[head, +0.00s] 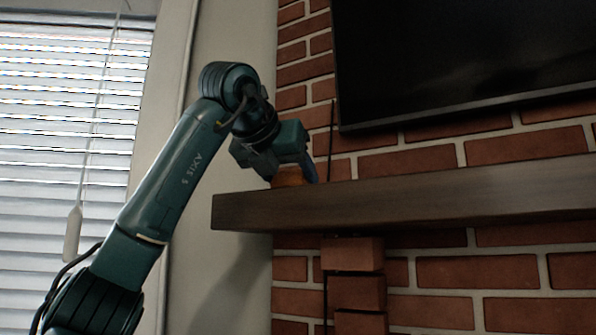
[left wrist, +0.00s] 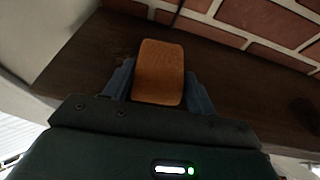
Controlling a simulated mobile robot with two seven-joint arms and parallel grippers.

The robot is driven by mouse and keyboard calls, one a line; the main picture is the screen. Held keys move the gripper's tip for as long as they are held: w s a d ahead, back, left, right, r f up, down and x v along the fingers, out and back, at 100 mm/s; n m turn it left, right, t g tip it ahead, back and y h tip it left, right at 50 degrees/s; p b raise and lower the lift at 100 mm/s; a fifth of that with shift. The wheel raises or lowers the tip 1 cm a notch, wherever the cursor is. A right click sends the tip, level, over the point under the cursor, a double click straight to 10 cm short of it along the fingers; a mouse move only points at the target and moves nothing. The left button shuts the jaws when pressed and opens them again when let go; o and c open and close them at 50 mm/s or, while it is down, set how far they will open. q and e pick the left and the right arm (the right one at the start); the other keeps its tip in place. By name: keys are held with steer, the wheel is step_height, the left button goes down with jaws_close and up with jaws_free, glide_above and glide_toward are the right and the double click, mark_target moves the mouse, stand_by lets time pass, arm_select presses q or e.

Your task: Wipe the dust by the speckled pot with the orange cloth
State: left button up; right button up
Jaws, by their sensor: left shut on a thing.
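My left gripper (head: 292,175) is over the left end of the wooden mantel shelf (head: 420,202), shut on the orange cloth (head: 288,177). In the left wrist view the orange cloth (left wrist: 160,72) shows as a folded pad between the two fingers of the left gripper (left wrist: 160,88). The cloth is at the shelf's dark top (left wrist: 85,60); I cannot tell whether it touches it. No speckled pot shows in either view. I cannot make out dust for certain; a faint dark patch (left wrist: 303,110) lies at the right of the shelf top. My right gripper is not in view.
A red brick wall (head: 440,160) stands behind the shelf, with a black screen (head: 460,55) above it. A thin dark cord (head: 332,140) runs down the wall near the gripper. A window with blinds (head: 60,120) is at the left. The visible shelf top looks clear.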

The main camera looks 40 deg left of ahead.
arm_select(q)
steer(key=shift+s+a+p, duration=0.15)
steer(key=shift+a+p, duration=0.15)
steer(key=shift+a, duration=0.85)
steer(key=shift+s+a+p, duration=0.15)
steer(key=shift+a+p, duration=0.1)
steer(key=shift+a, duration=0.9)
steer(key=shift+s+a+f+p, duration=0.15)
steer(key=shift+a+p, duration=0.55)
steer(key=shift+a, duration=1.4)
steer(key=shift+w+p, duration=0.35)
steer(key=shift+w+a+p, duration=0.1)
steer(key=shift+w+p, duration=0.25)
steer(key=shift+w, duration=0.25)
steer(key=shift+w+d, duration=0.2)
steer(key=shift+d, duration=1.5)
steer(key=shift+w+d, duration=0.2)
steer(key=shift+d, duration=1.5)
steer(key=shift+w+d+p, duration=0.15)
steer(key=shift+d, duration=1.15)
steer(key=shift+w+d+p, duration=0.15)
steer(key=shift+d, duration=1.1)
steer(key=shift+w+d, duration=0.1)
steer(key=shift+d, duration=0.6)
steer(key=shift+a, duration=0.1)
